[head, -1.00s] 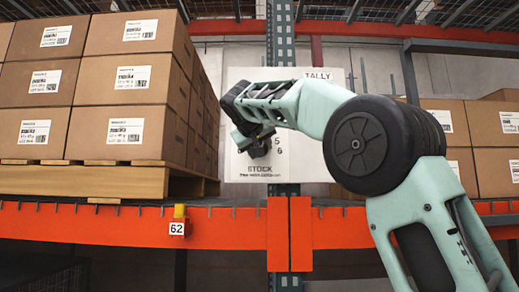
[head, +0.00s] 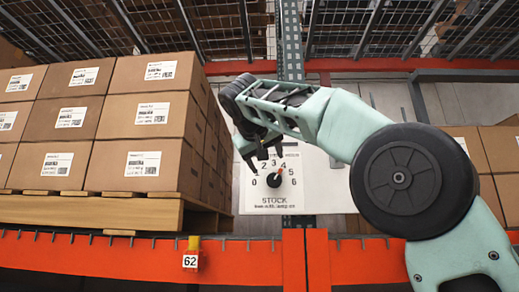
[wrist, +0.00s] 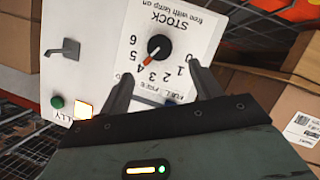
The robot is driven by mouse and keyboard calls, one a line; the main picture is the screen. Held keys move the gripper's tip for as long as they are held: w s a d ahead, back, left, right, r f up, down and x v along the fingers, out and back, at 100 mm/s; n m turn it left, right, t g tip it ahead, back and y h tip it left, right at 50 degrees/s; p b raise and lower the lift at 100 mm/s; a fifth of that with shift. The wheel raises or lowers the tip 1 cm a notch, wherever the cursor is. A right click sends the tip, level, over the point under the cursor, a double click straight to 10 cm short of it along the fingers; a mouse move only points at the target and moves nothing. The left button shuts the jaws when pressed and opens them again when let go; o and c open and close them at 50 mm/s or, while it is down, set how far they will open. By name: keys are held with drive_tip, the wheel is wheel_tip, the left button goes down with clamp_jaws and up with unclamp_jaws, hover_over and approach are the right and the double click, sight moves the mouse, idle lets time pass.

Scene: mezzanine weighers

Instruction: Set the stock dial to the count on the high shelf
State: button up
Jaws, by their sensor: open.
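The stock dial (head: 274,180) is a black knob with a red pointer on a white panel, inside a ring of numbers from 0 to 6. It also shows upside down in the wrist view (wrist: 160,47), where the red pointer aims at about 4. The panel reads "STOCK" and "free with lamp on". My gripper (head: 260,153) is open and empty in front of the panel, just above and left of the knob in the head view. In the wrist view its two fingers (wrist: 163,85) are spread, apart from the knob. Part of the panel's lettering is hidden.
Stacked cartons (head: 150,115) sit on a wooden pallet (head: 90,212) above an orange beam (head: 235,262) tagged 62. More cartons (head: 500,150) stand right. Mesh racking is overhead.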

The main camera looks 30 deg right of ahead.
drive_tip(key=v, duration=0.7)
idle(0.4)
drive_tip(key=w+a+f+n+y+b, duration=0.1)
drive_tip(key=a+f+n+y, duration=0.15)
drive_tip(key=f, duration=0.35)
drive_tip(key=w+a+f+n+y, duration=0.1)
drive_tip(key=w+a+f+n, duration=0.1)
drive_tip(key=a+f, duration=0.35)
drive_tip(key=w+a+f+n+y+b, duration=0.1)
drive_tip(key=a+f+n+y, duration=0.1)
drive_tip(key=f, duration=0.5)
drive_tip(key=s+a+f+n+g+y+b, duration=0.1)
drive_tip(key=s+a+f+g+y, duration=0.15)
drive_tip(key=f, duration=0.55)
drive_tip(key=s+a+f+n+g+y, duration=0.15)
drive_tip(key=a+f, duration=0.25)
drive_tip(key=f, duration=0.4)
drive_tip(key=s+a+f+n+g+b, duration=0.1)
drive_tip(key=s+a+f, duration=0.1)
drive_tip(key=s+f, duration=0.45)
drive_tip(key=s+a+f+n+g, duration=0.15)
drive_tip(key=s+f, duration=0.25)
drive_tip(key=f, duration=0.5)
drive_tip(key=s+d+f+g+y+b, duration=0.1)
drive_tip(key=s+d+f+g, duration=0.2)
drive_tip(key=s+f, duration=1.2)
drive_tip(key=s+m, duration=0.1)
drive_tip(key=s, duration=0.1)
drive_tip(key=shift+s, duration=0.25)
